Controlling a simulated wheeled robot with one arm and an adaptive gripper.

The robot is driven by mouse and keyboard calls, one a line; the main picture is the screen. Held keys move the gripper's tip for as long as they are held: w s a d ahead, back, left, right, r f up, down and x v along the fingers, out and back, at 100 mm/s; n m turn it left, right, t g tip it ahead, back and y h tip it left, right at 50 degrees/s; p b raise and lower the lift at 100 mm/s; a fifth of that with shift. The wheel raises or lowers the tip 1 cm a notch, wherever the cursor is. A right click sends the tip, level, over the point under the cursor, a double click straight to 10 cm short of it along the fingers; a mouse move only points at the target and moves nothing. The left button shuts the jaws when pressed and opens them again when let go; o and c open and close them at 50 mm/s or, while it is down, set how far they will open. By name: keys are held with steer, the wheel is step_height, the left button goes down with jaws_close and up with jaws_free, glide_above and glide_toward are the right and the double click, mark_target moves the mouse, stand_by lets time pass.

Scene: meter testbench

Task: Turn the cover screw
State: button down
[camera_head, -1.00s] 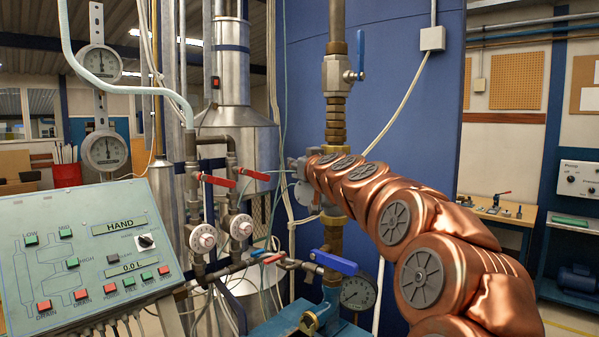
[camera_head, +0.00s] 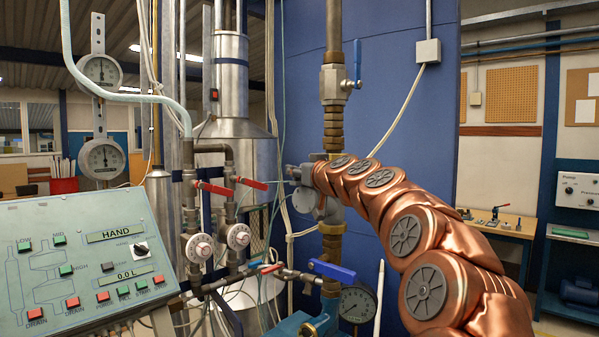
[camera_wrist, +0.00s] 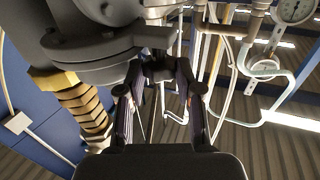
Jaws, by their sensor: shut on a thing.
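The grey meter (camera_head: 331,214) sits in the vertical brass pipe, mostly hidden behind my copper-coloured arm in the head view. A round grey disc, perhaps its cover (camera_head: 304,200), shows at its left. My gripper (camera_head: 298,174) is small and at the meter's upper left side. In the wrist view the grey meter body (camera_wrist: 85,38) fills the upper left, with a flange and lug reaching toward the fingers. My gripper (camera_wrist: 159,82) is shut on a small dark piece (camera_wrist: 158,70) beside that lug, probably the cover screw. The screw's shape and turn angle cannot be made out.
A control panel (camera_head: 85,265) stands at the lower left. Pipes with red-handled valves (camera_head: 213,188) rise left of the meter. A blue-handled valve (camera_head: 331,270) and a gauge (camera_head: 357,304) are below it. A blue wall (camera_head: 405,130) stands behind.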

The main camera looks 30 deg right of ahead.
steer(key=c, duration=0.8)
jaws_free()
steer(key=shift+a, duration=0.1)
steer(key=shift+o, duration=0.2)
steer(key=shift+s, duration=0.1)
steer(key=s, duration=0.7)
steer(key=shift+s+a, duration=0.4)
